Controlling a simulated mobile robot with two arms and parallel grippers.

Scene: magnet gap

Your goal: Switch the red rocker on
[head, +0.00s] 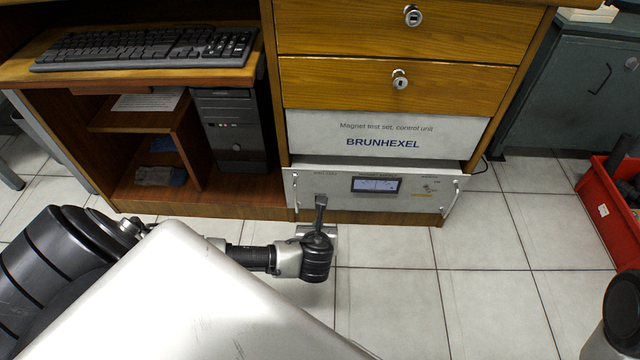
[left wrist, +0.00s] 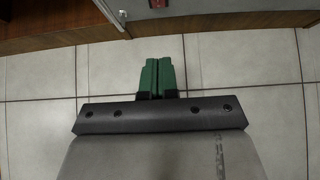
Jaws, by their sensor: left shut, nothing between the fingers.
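The control unit (head: 335,183) is a pale panel with a lit display (head: 376,184), low in the wooden desk. A small red part, likely the red rocker (left wrist: 158,3), shows at the top edge of the left wrist view, cut off by the frame. In the head view I cannot make out the rocker. My left gripper (head: 321,201) is in front of the panel's left part, left of the display. In the left wrist view its green fingers (left wrist: 157,66) are shut together with nothing between them, apart from the red part. My right gripper is not in view.
Metal handles (head: 453,198) stand out at the panel's sides. Wooden drawers (head: 400,80) and a white BRUNHEXEL panel (head: 385,133) are above it. A computer tower (head: 228,130) stands to the left. A red crate (head: 602,210) is at the right. Tiled floor in front is clear.

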